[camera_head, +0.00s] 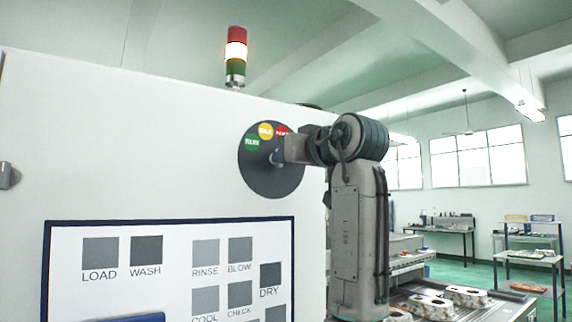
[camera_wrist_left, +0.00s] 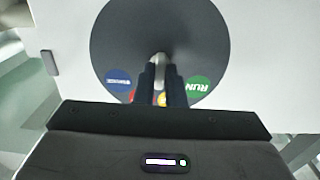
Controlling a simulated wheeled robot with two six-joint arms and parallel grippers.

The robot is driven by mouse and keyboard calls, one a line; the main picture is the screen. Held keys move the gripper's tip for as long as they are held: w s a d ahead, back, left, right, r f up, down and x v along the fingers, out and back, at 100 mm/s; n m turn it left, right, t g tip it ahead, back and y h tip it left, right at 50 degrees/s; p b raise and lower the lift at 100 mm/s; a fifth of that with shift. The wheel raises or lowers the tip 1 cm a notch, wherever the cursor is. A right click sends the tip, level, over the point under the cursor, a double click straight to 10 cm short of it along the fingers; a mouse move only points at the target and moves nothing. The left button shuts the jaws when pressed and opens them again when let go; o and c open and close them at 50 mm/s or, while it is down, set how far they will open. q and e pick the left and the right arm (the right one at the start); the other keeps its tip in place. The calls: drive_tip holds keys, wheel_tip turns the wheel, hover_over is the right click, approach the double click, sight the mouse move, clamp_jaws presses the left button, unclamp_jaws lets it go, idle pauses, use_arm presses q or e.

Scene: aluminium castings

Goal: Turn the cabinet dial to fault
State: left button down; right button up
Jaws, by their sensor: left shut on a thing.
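The cabinet dial (camera_head: 262,183) is a dark grey disc on the white cabinet front, with green, yellow and red labels along its upper edge. In the left wrist view the dial (camera_wrist_left: 118,45) appears turned over, with a blue label at left, a green RUN label at right, and red and yellow partly hidden between. My left gripper (camera_wrist_left: 160,72) is shut on the pale metal knob (camera_wrist_left: 159,60) at the dial's middle. In the head view the left gripper (camera_head: 277,154) reaches the dial from the right. Which label the knob points to is unclear. My right gripper is not in view.
A signal tower (camera_head: 236,55) stands on the cabinet (camera_head: 130,160), its middle section glowing brightest between red and green. A panel of labelled grey squares (camera_head: 170,225) is below the dial. Benches and a table with castings (camera_head: 465,296) are at right.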

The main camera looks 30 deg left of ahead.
use_arm(q)
drive_tip(key=shift+m+b, duration=0.7)
drive_tip(key=shift+m, duration=1.2)
drive_tip(key=c, duration=1.5)
unclamp_jaws()
drive_tip(key=shift+d, duration=0.1)
drive_tip(key=b+v, duration=0.5)
drive_tip(key=v, duration=0.5)
drive_tip(key=shift+s+d, duration=0.15)
drive_tip(key=shift+d, duration=0.05)
